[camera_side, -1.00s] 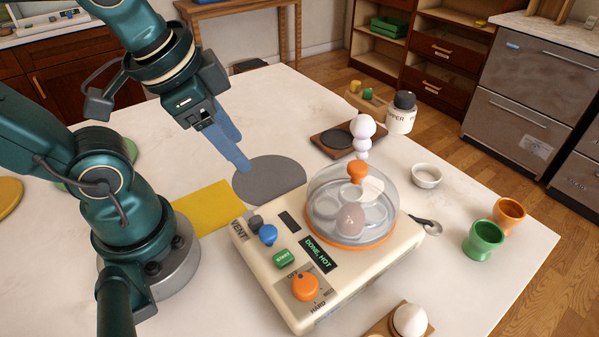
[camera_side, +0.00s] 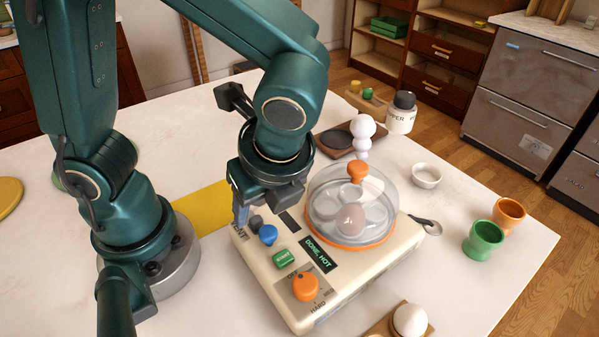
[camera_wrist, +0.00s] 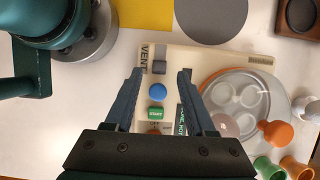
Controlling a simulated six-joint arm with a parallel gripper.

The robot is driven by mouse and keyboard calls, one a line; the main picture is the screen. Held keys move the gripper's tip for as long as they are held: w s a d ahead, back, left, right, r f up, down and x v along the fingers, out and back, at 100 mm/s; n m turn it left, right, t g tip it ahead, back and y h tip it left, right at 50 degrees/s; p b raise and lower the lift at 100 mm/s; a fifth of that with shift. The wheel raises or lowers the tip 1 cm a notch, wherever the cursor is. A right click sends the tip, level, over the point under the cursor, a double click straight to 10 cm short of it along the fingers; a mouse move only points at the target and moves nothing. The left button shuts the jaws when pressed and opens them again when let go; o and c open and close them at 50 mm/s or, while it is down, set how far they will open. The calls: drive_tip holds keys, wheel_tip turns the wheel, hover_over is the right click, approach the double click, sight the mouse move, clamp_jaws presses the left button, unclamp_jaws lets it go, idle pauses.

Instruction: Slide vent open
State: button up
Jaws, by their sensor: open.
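The cream egg cooker (camera_side: 345,282) sits on the white table. Its VENT label (camera_wrist: 144,54) is beside a small grey knob (camera_side: 256,222), which also shows in the wrist view (camera_wrist: 159,67). A blue knob (camera_side: 268,235) is just below the grey one. My gripper (camera_wrist: 160,73) is open and empty, pointing down over the vent corner. In the wrist view its fingertips lie on either side of the grey knob. I cannot tell how low they are around it. In the side view my wrist partly hides the VENT label and fingers.
A clear dome (camera_side: 338,205) with an orange knob covers the cooker's tray close to my gripper. Its display (camera_side: 321,254) reads DONE, HOT. A green button (camera_side: 284,258) and orange dial (camera_side: 305,287) sit nearby. An egg (camera_side: 410,320), egg cups (camera_side: 484,240) and a white bowl (camera_side: 426,176) stand right.

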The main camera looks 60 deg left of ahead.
sight(256, 218)
drive_tip(key=shift+x, duration=1.75)
clamp_jaws()
